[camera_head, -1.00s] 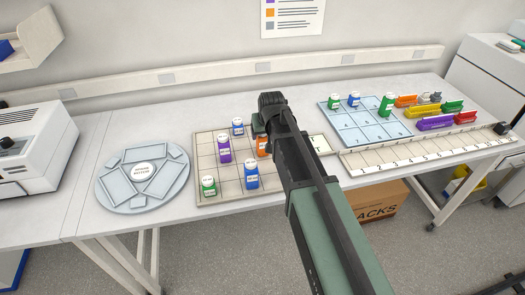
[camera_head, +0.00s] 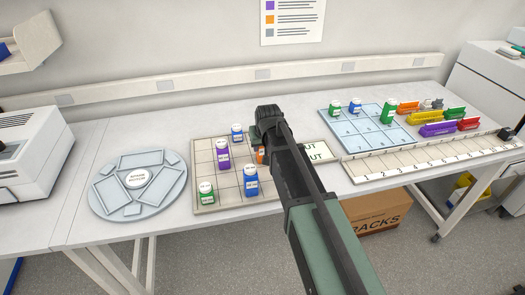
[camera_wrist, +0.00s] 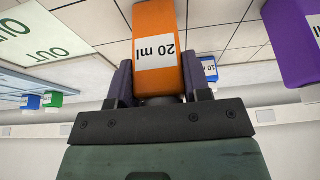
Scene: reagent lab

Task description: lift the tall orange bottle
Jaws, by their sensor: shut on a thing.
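The tall orange bottle (camera_wrist: 158,28) with a white "20 ml" label fills the upper middle of the wrist view, between the two dark fingers of my gripper (camera_wrist: 160,82). The fingers are shut on it. In the head view only a sliver of the orange bottle (camera_head: 260,155) shows beside my gripper (camera_head: 268,140), which hides the rest. The bottle is over the gridded beige tray (camera_head: 209,171). Whether its base touches the tray cannot be told.
On the tray stand a purple bottle (camera_head: 222,155), blue bottles (camera_head: 251,181) (camera_head: 237,132) and a green bottle (camera_head: 206,193), close around my gripper. An "OUT" mat (camera_head: 318,151) and a blue gridded tray (camera_head: 345,128) lie to the right. A round grey plate (camera_head: 110,172) lies left.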

